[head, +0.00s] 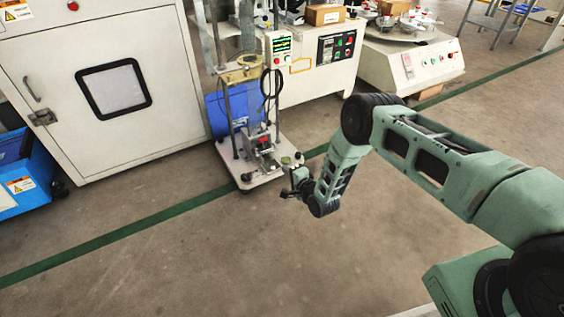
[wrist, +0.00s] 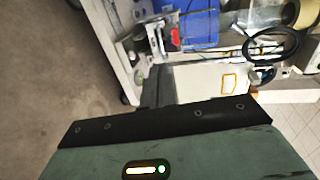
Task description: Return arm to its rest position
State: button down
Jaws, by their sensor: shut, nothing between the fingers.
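My green arm reaches in from the right side of the head view, bends at a raised elbow and drops toward the middle. My gripper (head: 290,189) is at its end, small and dark, beside the front right corner of a white wheeled test stand (head: 262,178). It is shut with nothing visible in it. I cannot tell whether it touches the stand. In the wrist view the green and black wrist housing fills the lower part and hides most of the gripper. The stand's platform (wrist: 118,50) shows beyond it, tilted in that view.
A white cabinet (head: 110,130) with a dark-framed window stands at the left, with a blue bin (head: 22,180) beside it. A control panel machine (head: 318,60) and another white machine (head: 410,65) stand behind. The floor (head: 200,270) in front is clear, crossed by a green line.

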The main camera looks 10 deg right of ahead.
jog(key=shift+s+d+r, duration=0.1)
jog(key=shift+s+d, duration=0.1)
jog(key=shift+s, duration=0.25)
jog(key=s+a+r+n+g+p, duration=0.1)
jog(key=a+r+n+g, duration=0.3)
jog(key=r, duration=0.7)
jog(key=s+a+r+n+g+p, duration=0.1)
jog(key=a+r+n+g+p, duration=0.15)
jog(key=a+r, duration=0.65)
jog(key=s+r+n+g+p, duration=0.1)
jog(key=s+r+n+g, duration=0.2)
jog(key=s+r+n, duration=0.75)
jog(key=s+d+r+n+g+h+p, duration=0.1)
jog(key=s+d+r+n+g, duration=0.15)
jog(key=s+r, duration=0.55)
jog(key=s+d+r+n+g+h+p, duration=0.15)
jog(key=s+d+r, duration=0.25)
jog(key=s, duration=0.9)
jog(key=s+d+r+n+g+h+p, duration=0.15)
jog(key=s+d+r, duration=0.3)
jog(key=s, duration=0.55)
notch_tip(320, 180, up, 38)
jog(key=p, duration=3.6)
jog(key=shift+w+a+f+m, duration=0.15)
jog(key=shift+w+a+m, duration=0.1)
jog(key=shift+a+m, duration=0.2)
